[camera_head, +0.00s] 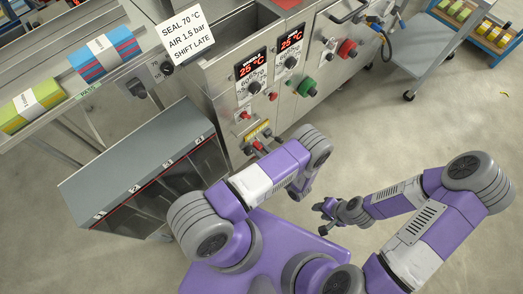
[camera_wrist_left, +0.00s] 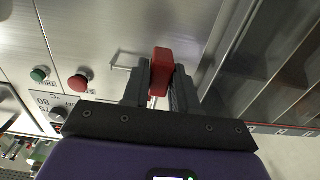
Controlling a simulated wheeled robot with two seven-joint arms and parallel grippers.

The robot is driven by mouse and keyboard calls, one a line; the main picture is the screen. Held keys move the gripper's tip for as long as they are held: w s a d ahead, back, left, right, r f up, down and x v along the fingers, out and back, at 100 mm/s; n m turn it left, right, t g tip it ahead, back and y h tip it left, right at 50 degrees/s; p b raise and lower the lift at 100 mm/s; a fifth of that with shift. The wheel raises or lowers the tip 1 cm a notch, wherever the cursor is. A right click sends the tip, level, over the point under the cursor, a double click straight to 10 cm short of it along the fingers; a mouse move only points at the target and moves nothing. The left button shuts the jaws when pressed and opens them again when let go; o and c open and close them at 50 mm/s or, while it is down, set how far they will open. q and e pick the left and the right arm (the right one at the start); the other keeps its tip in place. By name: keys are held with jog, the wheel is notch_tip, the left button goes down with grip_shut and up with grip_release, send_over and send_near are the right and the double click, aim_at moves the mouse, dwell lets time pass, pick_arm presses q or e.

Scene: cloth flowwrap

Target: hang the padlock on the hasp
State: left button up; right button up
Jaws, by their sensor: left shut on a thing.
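The red padlock (camera_wrist_left: 161,70) is between the two dark fingers of my left gripper (camera_wrist_left: 160,88) in the left wrist view, and the gripper is shut on it. Its shackle is not clearly seen. A thin metal bracket (camera_wrist_left: 122,62), perhaps the hasp, sticks out of the steel panel just left of the padlock; I cannot tell whether they touch. In the head view my left gripper (camera_head: 262,146) is close to the machine front, below a yellow label. My right gripper (camera_head: 323,208) is over open floor, away from the machine; its opening is too small to judge.
A red button (camera_wrist_left: 79,82) and a green button (camera_wrist_left: 39,74) are on the panel left of the gripper. A grey cabinet with numbered bays (camera_head: 135,175) stands left of my left arm.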

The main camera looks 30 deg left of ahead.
pick_arm(q)
jog(key=shift+d, duration=0.1)
jog(key=f+x, duration=0.1)
jog(key=x, duration=0.6)
dwell(0.8)
jog(key=shift+f, duration=0.1)
jog(key=o, duration=1.1)
jog(key=shift+c, duration=0.2)
jog(key=p+v, duration=0.1)
jog(key=v, duration=0.6)
jog(key=shift+s+d, duration=0.15)
jog(key=shift+d, duration=0.1)
